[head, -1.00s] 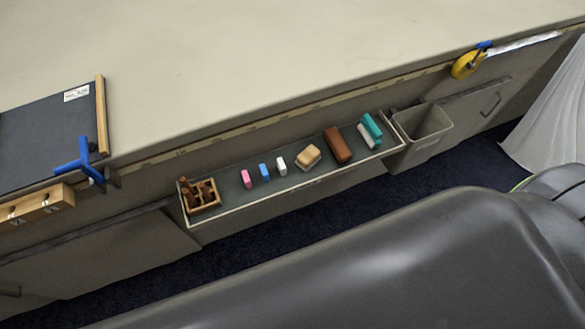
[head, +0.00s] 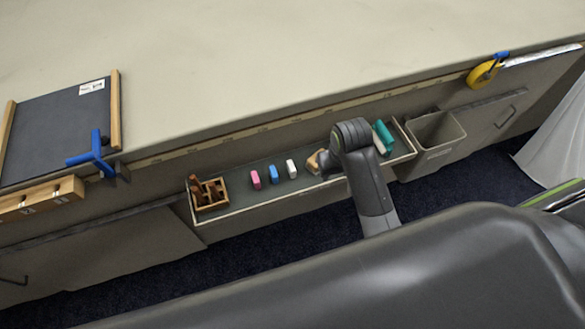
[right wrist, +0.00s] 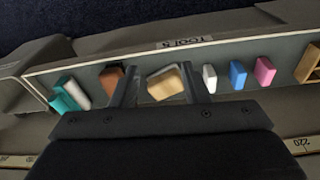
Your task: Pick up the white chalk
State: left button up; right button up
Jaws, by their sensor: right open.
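The white chalk (head: 291,168) is a small white block in the shallow dark tray (head: 238,206) along the table's side, just right of the blue block (head: 274,172). It also shows in the right wrist view (right wrist: 209,78), just right of my right-hand finger there. My right gripper (right wrist: 158,68) is open and empty. Its fingers point down over the tray, on either side of the tan block (right wrist: 164,83) in the right wrist view. In the head view my right arm hides the fingers. My left gripper is not in view.
A pink block (head: 256,180) and a wooden holder (head: 210,194) are left of the chalk. A brown block (right wrist: 111,80) and teal block (head: 384,133) are on its other side. A grey bin (head: 435,146) adjoins the tray. The tabletop (head: 270,60) above is largely clear.

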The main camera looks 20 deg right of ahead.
notch_tip(320, 180, up, 6)
jog(key=n+g, duration=0.1)
jog(key=g, duration=0.1)
send_over(291, 166)
jog(key=f, duration=0.5)
jog(key=f+b, duration=0.1)
jog(key=f, duration=0.5)
jog(key=shift+w+d, duration=0.1)
jog(key=shift+w, duration=0.1)
jog(key=shift+s+f+b, duration=0.15)
jog(key=shift+f+b, duration=0.15)
jog(key=shift+f, duration=2.8)
grip_shut()
